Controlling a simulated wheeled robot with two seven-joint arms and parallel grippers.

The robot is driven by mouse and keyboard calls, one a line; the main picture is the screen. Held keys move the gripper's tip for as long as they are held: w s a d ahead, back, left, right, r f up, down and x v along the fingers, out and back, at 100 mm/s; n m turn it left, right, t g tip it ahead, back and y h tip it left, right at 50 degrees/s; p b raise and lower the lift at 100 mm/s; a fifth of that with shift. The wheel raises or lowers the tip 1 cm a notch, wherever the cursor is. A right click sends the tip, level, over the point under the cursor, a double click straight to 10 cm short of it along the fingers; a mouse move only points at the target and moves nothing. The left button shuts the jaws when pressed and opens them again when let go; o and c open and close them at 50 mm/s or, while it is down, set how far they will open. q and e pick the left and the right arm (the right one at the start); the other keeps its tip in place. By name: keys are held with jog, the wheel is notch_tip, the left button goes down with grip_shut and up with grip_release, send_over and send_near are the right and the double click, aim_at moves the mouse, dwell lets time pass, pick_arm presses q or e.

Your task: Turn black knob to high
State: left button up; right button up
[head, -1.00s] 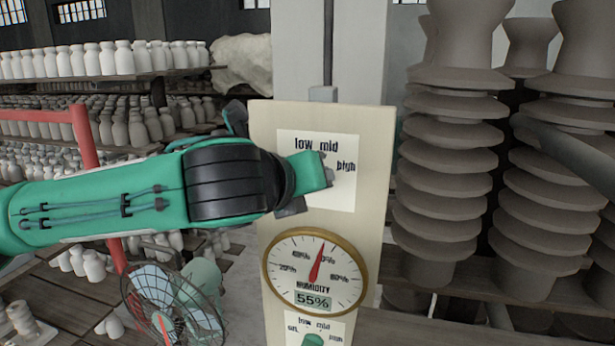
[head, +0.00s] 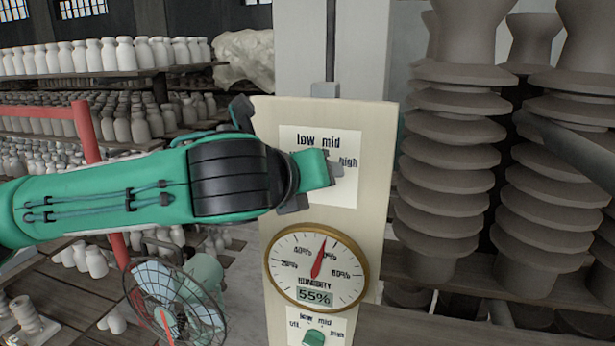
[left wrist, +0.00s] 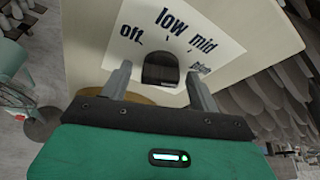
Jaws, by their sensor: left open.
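The black knob (left wrist: 160,70) sits on a white label plate (head: 345,190) marked off, low, mid and high. In the left wrist view it is between the two grey fingers of my open left gripper (left wrist: 158,75), with gaps visible on both sides. Whether a finger touches it I cannot tell. The pointer mark on the knob is not clear. In the head view my left gripper (head: 318,182) covers the knob and part of the plate. My right gripper is not in view.
The cream panel (head: 385,150) also carries a round humidity gauge (head: 350,285) reading 55% and a teal knob (head: 314,337) below it. A fan (head: 170,305) stands at lower left. Stacked ribbed clay pieces (head: 450,180) stand close at right.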

pick_arm(q)
jog(key=b+v, duration=0.6)
jog(key=v, duration=0.7)
jog(key=shift+s, duration=0.35)
jog(key=shift+a, duration=0.1)
